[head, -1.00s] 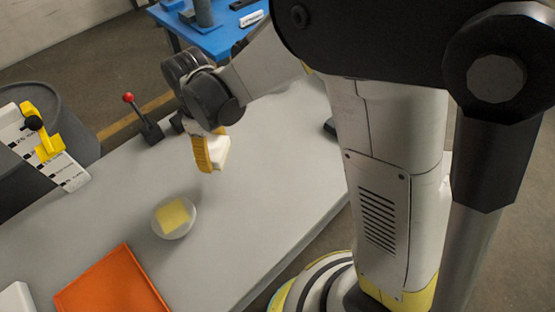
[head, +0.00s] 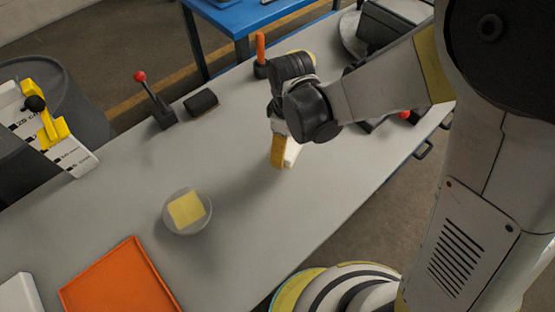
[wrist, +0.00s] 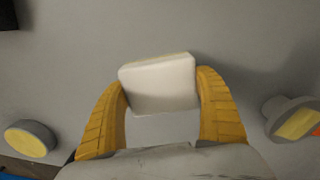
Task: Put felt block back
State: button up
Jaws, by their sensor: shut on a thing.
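My gripper (head: 282,152) is above the grey bench, its yellow fingers pointing down. In the wrist view both yellow fingers (wrist: 161,95) are shut on a white felt block (wrist: 160,84), one finger at each side. In the head view the block (head: 292,153) shows only in part behind a finger. It seems held a little above the bench top; the exact gap is hard to tell.
The grey bench (head: 240,230) is clear around the gripper. A round dish with a yellow pad (head: 186,211) and an orange tray (head: 122,285) lie lower left. A red-knobbed lever (head: 155,103) and black block (head: 201,102) stand at the back edge.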

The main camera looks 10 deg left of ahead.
jog(key=a+f, duration=0.2)
jog(key=shift+s+a+b, duration=0.15)
jog(key=shift+a+b, duration=0.2)
jog(key=shift+f+b, duration=0.95)
jog(key=shift+f, duration=0.85)
jog(key=shift+f, duration=0.25)
jog(key=o, duration=1.2)
jog(key=shift+r, duration=0.1)
notch_tip(320, 180, up, 12)
jog(key=p, duration=0.4)
jog(key=shift+r+p, duration=0.2)
jog(key=shift+p, duration=0.2)
